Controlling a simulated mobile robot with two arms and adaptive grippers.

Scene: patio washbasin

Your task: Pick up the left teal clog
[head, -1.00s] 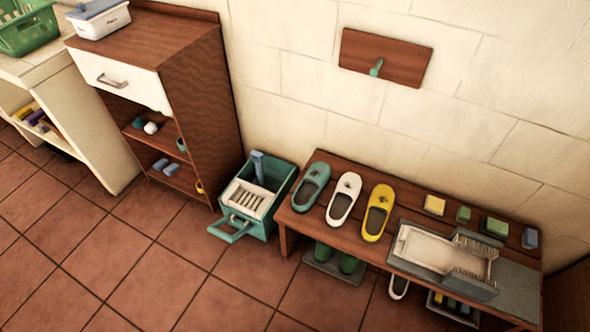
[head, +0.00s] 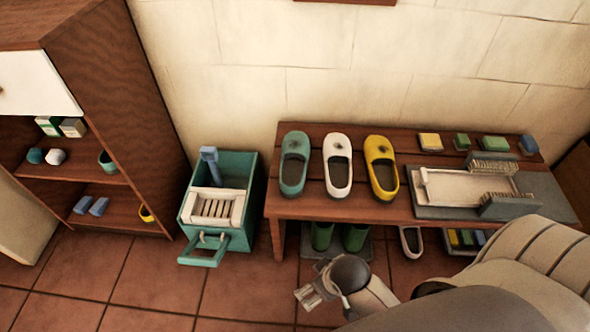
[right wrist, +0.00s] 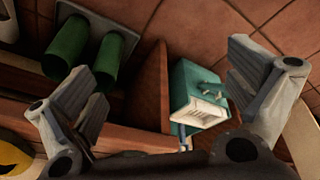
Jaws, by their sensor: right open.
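The teal clog (head: 292,175) lies at the left end of the wooden bench (head: 278,205), left of a white clog (head: 338,185) and a yellow clog (head: 382,186). My right gripper (head: 314,292) is in front of the bench, over the floor, below and apart from the teal clog in the picture. In the right wrist view its two fingers (right wrist: 165,88) are spread wide with nothing between them. The teal clog cannot be made out there. My left gripper is not in view.
A teal box with a handle (head: 252,190) stands on the floor left of the bench. Green boots (head: 322,236) stand under the bench. Sponges and a grey tray (head: 430,212) occupy its right part. A brown shelf unit (head: 150,140) is at left.

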